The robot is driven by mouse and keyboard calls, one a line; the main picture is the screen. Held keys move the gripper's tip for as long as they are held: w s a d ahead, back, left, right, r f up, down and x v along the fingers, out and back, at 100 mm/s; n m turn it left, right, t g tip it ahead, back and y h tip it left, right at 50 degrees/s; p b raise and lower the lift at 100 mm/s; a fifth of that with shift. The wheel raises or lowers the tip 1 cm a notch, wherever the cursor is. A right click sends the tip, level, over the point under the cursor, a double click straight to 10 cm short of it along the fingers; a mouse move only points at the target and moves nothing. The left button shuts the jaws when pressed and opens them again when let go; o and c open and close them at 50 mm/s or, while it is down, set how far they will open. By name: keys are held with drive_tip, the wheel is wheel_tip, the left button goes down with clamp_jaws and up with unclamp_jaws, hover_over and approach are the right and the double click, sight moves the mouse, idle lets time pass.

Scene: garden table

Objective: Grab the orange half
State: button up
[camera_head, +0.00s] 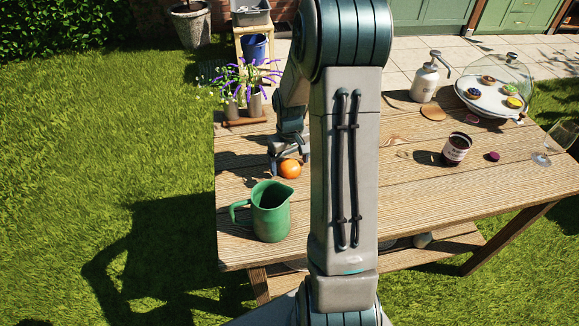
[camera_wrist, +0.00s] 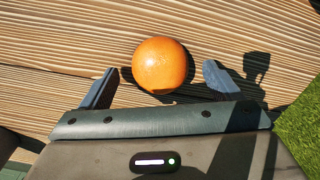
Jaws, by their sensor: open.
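An orange (camera_head: 290,168) rests on the wooden table, just behind the green pitcher. It shows its rounded peel, and I cannot tell whether it is a half. In the wrist view the orange (camera_wrist: 160,65) lies between and slightly beyond the two fingertips, with a gap on each side. My gripper (camera_wrist: 158,82) is open and empty, with one finger left of the orange and one right. In the head view my gripper (camera_head: 287,152) is low over the table at the orange, partly hidden by my arm.
A green pitcher (camera_head: 270,212) stands close in front of the orange. Flowers in pots (camera_head: 245,95) stand behind on the left. A jar (camera_head: 456,149), a soap dispenser (camera_head: 425,82), a tray of cupcakes (camera_head: 480,98) and a glass (camera_head: 552,145) are on the right. The table's left edge is near.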

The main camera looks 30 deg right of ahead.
drive_tip(key=shift+f, duration=0.3)
drive_tip(key=c, duration=1.1)
drive_tip(key=shift+r, duration=0.1)
